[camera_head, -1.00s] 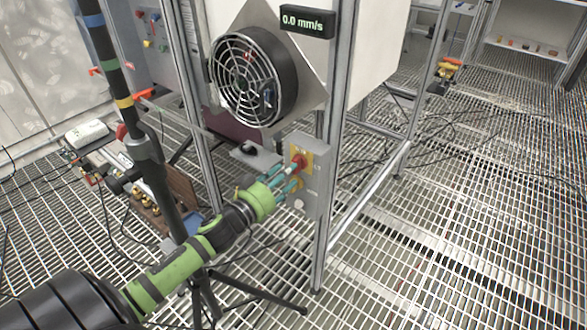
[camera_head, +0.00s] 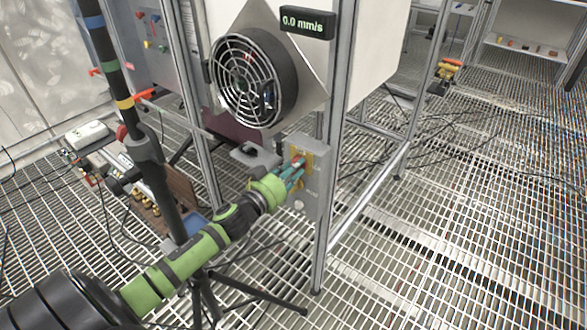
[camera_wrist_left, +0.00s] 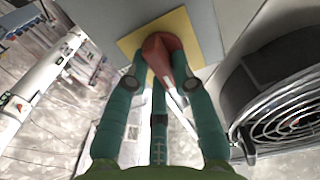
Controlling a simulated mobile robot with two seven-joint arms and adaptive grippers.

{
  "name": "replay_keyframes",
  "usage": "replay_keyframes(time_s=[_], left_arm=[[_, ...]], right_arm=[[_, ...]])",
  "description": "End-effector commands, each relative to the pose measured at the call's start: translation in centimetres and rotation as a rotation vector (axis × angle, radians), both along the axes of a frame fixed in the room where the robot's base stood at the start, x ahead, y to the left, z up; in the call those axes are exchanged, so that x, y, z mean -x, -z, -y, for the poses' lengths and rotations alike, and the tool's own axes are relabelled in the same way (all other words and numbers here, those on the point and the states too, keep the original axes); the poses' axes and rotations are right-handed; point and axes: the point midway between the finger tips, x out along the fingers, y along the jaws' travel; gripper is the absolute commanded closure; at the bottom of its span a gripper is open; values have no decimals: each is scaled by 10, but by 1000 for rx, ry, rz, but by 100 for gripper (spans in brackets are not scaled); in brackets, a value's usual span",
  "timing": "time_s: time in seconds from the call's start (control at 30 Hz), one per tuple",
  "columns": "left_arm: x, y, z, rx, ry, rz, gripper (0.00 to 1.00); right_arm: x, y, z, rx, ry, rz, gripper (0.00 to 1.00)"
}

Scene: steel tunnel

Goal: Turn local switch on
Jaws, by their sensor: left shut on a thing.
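The local switch is a red rotary knob (camera_wrist_left: 162,50) on a yellow plate (camera_wrist_left: 196,52), mounted on a grey box (camera_head: 317,150) on the frame post. The yellow plate also shows in the head view (camera_head: 308,165). My left gripper (camera_head: 297,168) reaches the box from the lower left. In the left wrist view, the teal fingers of my left gripper (camera_wrist_left: 158,65) are closed around the red knob and hide part of it. In the head view the fingers cover most of the knob. My right gripper is not in view.
A round caged fan (camera_head: 252,82) sits just above and left of the switch box. A display reading 0.0 mm/s (camera_head: 307,21) hangs above. A dark pole with coloured bands (camera_head: 115,70) and a tripod stand near my left arm. Grating floor lies open at right.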

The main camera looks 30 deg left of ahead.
Motion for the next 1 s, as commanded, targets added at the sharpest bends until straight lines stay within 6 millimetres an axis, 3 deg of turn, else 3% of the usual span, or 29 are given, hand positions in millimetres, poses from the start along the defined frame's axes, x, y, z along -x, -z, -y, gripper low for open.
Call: replay_keyframes(time_s=[0.37, 1.0], left_arm=[[0, 0, 0, -116, -1, 9, 100], [0, 3, 2, -696, 0, 57, 100]], right_arm=[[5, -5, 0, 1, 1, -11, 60], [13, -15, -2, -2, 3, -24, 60]])
